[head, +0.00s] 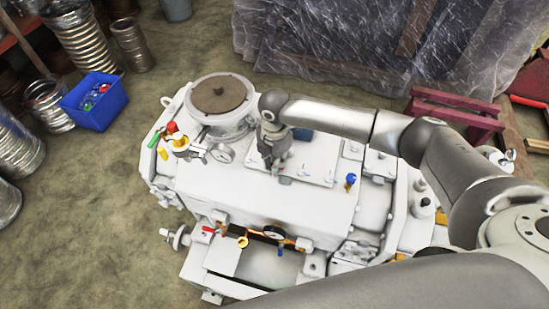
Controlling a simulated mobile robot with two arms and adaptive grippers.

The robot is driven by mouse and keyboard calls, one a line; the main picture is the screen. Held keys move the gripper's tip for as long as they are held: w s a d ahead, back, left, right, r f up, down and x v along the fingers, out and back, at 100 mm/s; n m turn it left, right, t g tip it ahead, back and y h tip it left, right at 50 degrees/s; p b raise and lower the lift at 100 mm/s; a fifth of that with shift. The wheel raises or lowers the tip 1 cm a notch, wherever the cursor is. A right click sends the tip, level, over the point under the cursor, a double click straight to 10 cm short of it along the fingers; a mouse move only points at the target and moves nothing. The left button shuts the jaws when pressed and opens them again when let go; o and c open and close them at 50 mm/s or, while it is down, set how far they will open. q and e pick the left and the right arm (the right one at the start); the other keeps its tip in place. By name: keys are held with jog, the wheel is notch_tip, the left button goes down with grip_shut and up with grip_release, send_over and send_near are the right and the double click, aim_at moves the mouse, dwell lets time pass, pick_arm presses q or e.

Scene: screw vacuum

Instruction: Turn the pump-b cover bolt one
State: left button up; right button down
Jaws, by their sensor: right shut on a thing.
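The pump (270,195) is a large white machine in the middle of the head view. A pale rectangular cover plate (318,172) lies on its top, with small bolts along its edge. My right gripper (276,172) points down at the left end of this plate. It is shut on what looks like a cover bolt; the gripper hides most of it, and I cannot tell how far it is turned. My left gripper is not in view.
A blue-knobbed valve (350,181) rises at the plate's right. A blue bin (95,101) stands on the floor at left, with open floor below it.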

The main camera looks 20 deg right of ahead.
jog(key=n, duration=0.5)
jog(key=shift+s+f+n, duration=0.1)
jog(key=shift+n, duration=0.2)
jog(key=n, duration=0.6)
jog(key=n+b, duration=0.1)
jog(key=n, duration=0.4)
jog(key=shift+f+n, duration=0.15)
jog(key=shift+n, duration=0.15)
jog(key=shift+s+n+b, duration=0.15)
jog(key=shift+n+b, duration=0.85)
jog(key=shift+n, duration=0.8)
jog(key=c, duration=1.3)
grip_release()
jog(key=shift+c, duration=0.2)
jog(key=shift+w, duration=0.2)
